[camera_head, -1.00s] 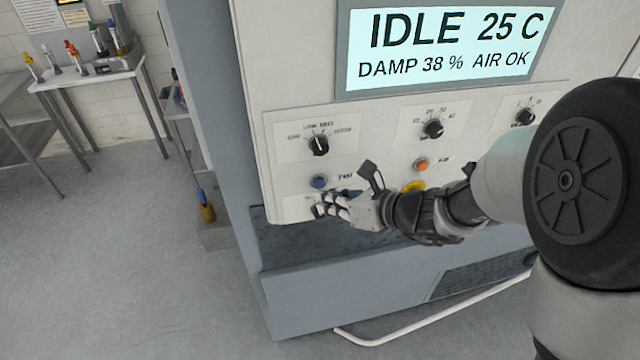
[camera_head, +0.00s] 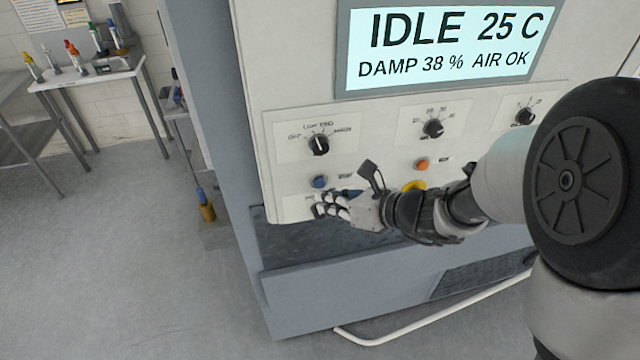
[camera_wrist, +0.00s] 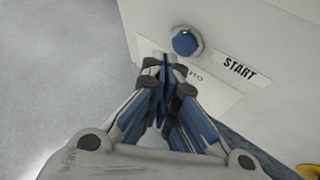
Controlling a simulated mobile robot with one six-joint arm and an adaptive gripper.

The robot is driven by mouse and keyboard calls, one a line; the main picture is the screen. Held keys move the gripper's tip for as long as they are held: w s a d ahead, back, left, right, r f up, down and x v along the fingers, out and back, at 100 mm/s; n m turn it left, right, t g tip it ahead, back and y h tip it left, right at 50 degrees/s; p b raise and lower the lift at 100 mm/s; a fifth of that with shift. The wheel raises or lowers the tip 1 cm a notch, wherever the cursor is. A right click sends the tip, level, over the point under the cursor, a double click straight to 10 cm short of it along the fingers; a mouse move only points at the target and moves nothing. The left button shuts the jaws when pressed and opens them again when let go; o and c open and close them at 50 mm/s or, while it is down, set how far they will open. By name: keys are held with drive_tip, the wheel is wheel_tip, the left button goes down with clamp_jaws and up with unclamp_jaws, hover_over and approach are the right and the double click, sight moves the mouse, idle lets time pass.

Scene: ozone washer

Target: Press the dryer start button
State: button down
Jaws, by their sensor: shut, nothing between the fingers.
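The dryer start button is a round blue button (camera_head: 319,182) at the lower left of the machine's control panel. In the wrist view the blue button (camera_wrist: 186,41) sits beside a label reading START (camera_wrist: 236,66). My gripper (camera_head: 320,205) is shut and empty, just below the button in the head view. In the wrist view my gripper's fingertips (camera_wrist: 168,65) are together, below and slightly left of the button, over a white label plate. I see no contact with the button; the exact gap to the panel cannot be told. The display (camera_head: 440,45) reads IDLE 25 C, DAMP 38 %, AIR OK.
A selector knob (camera_head: 318,145) sits above the blue button. An orange button (camera_head: 421,164) and another knob (camera_head: 433,128) are to the right. A yellow part (camera_head: 413,186) shows behind my arm. A white rail (camera_head: 430,322) runs near the floor. Floor at left is open.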

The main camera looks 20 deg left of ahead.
drive_tip(key=shift+w+a, duration=0.15)
drive_tip(key=shift+w+a, duration=0.1)
drive_tip(key=shift+w, duration=0.15)
drive_tip(key=shift+w+a, duration=0.25)
drive_tip(key=shift+w, duration=0.15)
idle(0.9)
drive_tip(key=shift+s+d+b, duration=0.3)
drive_tip(key=shift+s+d, duration=0.15)
drive_tip(key=shift+s, duration=0.35)
drive_tip(key=shift+s+d+b, duration=0.15)
drive_tip(key=shift+s+d, duration=0.3)
drive_tip(key=shift+s, duration=0.25)
drive_tip(key=shift+s+d+b, duration=0.2)
drive_tip(key=shift+s+d, duration=0.25)
drive_tip(key=shift+s, duration=0.3)
drive_tip(key=shift+s+d+b, duration=0.15)
drive_tip(key=shift+s+d, duration=0.3)
drive_tip(key=shift+s, duration=0.25)
